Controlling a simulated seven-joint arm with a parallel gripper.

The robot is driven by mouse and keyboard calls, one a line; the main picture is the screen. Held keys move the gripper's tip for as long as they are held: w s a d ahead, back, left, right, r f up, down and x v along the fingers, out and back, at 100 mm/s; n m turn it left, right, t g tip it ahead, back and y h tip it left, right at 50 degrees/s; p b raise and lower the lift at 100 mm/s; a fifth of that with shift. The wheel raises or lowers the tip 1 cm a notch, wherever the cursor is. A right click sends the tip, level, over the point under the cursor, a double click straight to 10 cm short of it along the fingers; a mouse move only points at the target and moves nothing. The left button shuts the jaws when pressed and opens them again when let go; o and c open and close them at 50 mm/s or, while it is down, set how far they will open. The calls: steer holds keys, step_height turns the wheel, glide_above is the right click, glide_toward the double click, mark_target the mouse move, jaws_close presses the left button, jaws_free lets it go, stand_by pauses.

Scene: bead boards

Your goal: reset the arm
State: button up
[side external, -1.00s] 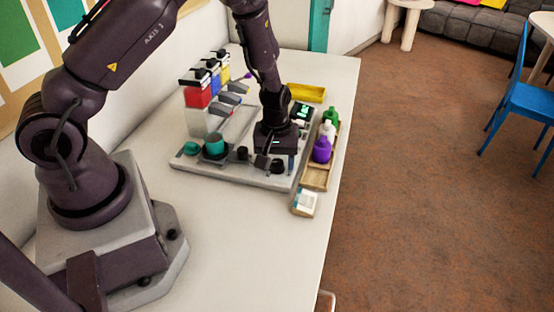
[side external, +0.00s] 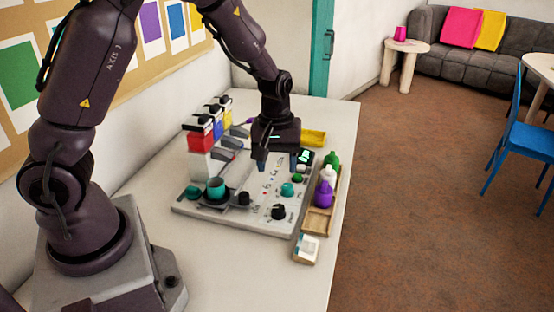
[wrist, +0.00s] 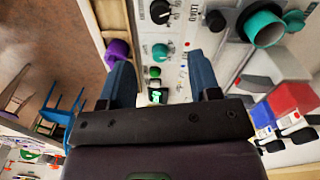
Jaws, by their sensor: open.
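My gripper (side external: 280,162) is open and empty. In the side external view it hangs above the rear part of the grey board (side external: 240,220), clear of its surface. In the wrist view my gripper (wrist: 160,85) shows two blue fingers spread apart over the board. Between and beyond them are a teal knob (wrist: 160,51), a green button (wrist: 154,72) and a black knob (wrist: 160,12). A teal cup (side external: 216,188) stands at the board's left side.
Dispensers with red, blue and yellow parts (side external: 201,143) stand behind the board's left. A wooden tray (side external: 318,222) on the right holds green, white and purple (side external: 324,194) bottles. A yellow tray (side external: 313,138) lies behind. The front of the table (side external: 245,270) is bare.

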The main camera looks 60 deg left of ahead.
steer(key=shift+r, duration=0.25)
steer(key=s+d+r+m+t, duration=0.2)
steer(key=s+r+m, duration=0.3)
steer(key=s+r, duration=0.3)
steer(key=s+d+r+m+t, duration=0.3)
steer(key=s+r+m, duration=0.3)
steer(key=r, duration=0.5)
steer(key=s, duration=0.2)
steer(key=shift+s+d+r, duration=0.2)
steer(key=shift+s+d, duration=0.15)
